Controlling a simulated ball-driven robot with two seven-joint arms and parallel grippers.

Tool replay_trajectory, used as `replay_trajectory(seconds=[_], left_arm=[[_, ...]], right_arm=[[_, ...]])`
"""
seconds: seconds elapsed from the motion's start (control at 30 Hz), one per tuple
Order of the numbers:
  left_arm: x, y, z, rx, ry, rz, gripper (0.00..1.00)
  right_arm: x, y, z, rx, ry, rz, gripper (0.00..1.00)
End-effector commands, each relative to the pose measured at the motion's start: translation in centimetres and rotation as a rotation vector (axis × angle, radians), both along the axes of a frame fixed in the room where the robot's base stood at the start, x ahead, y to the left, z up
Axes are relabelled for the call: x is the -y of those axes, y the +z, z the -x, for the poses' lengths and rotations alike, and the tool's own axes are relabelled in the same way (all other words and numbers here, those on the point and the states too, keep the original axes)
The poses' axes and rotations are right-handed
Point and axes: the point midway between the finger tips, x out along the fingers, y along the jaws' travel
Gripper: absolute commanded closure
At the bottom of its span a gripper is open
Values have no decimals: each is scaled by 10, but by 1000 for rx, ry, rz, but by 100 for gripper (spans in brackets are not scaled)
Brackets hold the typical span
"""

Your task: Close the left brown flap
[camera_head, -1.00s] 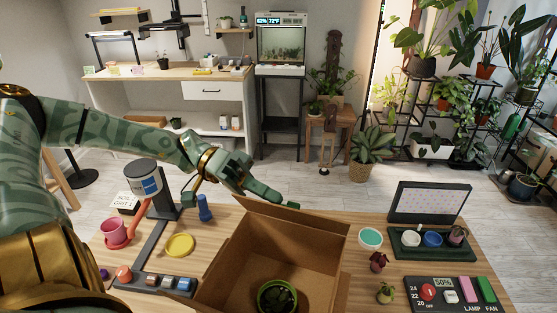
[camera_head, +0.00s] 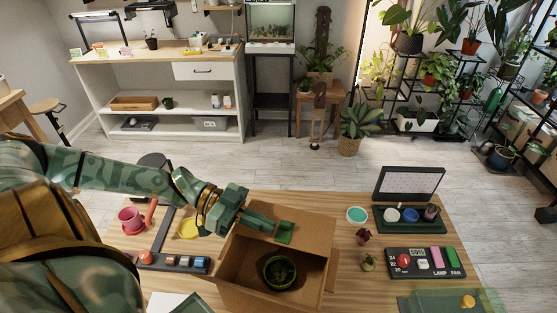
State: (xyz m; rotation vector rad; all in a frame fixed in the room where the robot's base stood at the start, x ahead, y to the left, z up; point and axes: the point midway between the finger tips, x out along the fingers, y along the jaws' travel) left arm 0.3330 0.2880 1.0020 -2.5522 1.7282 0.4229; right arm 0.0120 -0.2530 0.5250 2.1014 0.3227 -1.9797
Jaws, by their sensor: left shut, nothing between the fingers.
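The open brown cardboard box (camera_head: 225,292) stands at the middle front of the table. My left gripper (camera_head: 285,232) is shut and empty. It reaches in from the left, over the box's left rim, with its fingertips in front of the raised brown panel at the back of the box. I cannot tell whether it touches the cardboard. My right gripper is not in view.
Left of the box are a pink watering can (camera_head: 131,219), a yellow dish (camera_head: 189,229) and a dark panel with knobs (camera_head: 172,263). On the right are a teal cup (camera_head: 357,215), small plants, an open dark case (camera_head: 409,184) and a control panel (camera_head: 425,262).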

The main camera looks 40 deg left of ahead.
Motion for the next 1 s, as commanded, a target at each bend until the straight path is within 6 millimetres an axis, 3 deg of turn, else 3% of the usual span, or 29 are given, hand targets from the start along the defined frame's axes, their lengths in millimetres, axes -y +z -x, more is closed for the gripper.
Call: replay_trajectory(seconds=[0.4, 1.0], left_arm=[[1, -13, 4, 24, 0, -10, 100], [1, -11, 4, 23, 0, -10, 100]], right_arm=[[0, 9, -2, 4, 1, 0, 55], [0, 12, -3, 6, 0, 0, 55]])
